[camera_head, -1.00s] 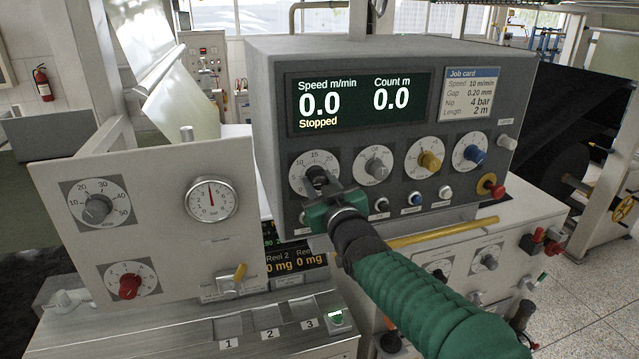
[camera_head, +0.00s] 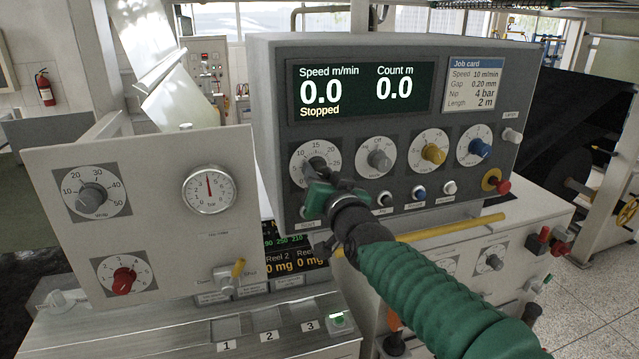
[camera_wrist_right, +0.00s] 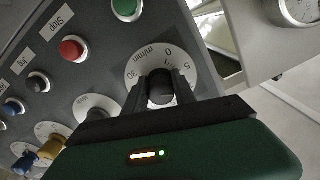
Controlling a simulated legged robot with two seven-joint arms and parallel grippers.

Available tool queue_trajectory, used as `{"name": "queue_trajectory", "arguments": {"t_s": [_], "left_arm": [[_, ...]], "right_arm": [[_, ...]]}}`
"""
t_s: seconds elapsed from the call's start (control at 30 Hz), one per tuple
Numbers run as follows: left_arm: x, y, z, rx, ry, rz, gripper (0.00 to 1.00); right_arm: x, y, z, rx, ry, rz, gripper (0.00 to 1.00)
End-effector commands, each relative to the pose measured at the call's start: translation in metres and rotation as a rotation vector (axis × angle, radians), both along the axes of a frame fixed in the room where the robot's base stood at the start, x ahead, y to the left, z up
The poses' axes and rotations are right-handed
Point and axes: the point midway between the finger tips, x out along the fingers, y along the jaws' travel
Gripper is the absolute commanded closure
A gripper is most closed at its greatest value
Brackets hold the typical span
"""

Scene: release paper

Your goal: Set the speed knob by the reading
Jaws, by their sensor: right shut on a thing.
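The speed knob is dark and sits in a round white dial (camera_head: 297,157) at the left of the grey control panel (camera_head: 400,130). My right gripper (camera_head: 318,176) is shut on the speed knob (camera_wrist_right: 161,88), with one finger on each side of it in the right wrist view. The knob's pointer is hidden by the fingers. The display (camera_head: 361,88) reads speed 0.0 m/min, count 0.0 m and "Stopped". The job card (camera_head: 472,85) lists speed 10 m/min, gap 0.20 mm, nip 4 bar and length 2 m. My left gripper is out of view.
Grey, yellow (camera_head: 433,154) and blue (camera_head: 480,148) knobs stand right of the speed knob. Small buttons run below, with a red button (camera_head: 503,185) at the right end. A left panel holds a gauge (camera_head: 209,190) and two knobs. A yellow bar (camera_head: 440,232) runs below.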

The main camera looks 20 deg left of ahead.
Motion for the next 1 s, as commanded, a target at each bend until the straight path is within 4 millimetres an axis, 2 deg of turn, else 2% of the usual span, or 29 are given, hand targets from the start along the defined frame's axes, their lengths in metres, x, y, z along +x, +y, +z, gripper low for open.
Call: {"name": "queue_trajectory", "arguments": {"t_s": [0.3,1.0], "left_arm": [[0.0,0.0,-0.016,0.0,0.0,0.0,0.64],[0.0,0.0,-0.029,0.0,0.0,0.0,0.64]], "right_arm": [[0.0,-0.001,0.002,0.25,0.162,-0.003,1.0],[0.001,-0.002,0.003,0.802,0.535,-0.006,1.0]]}}
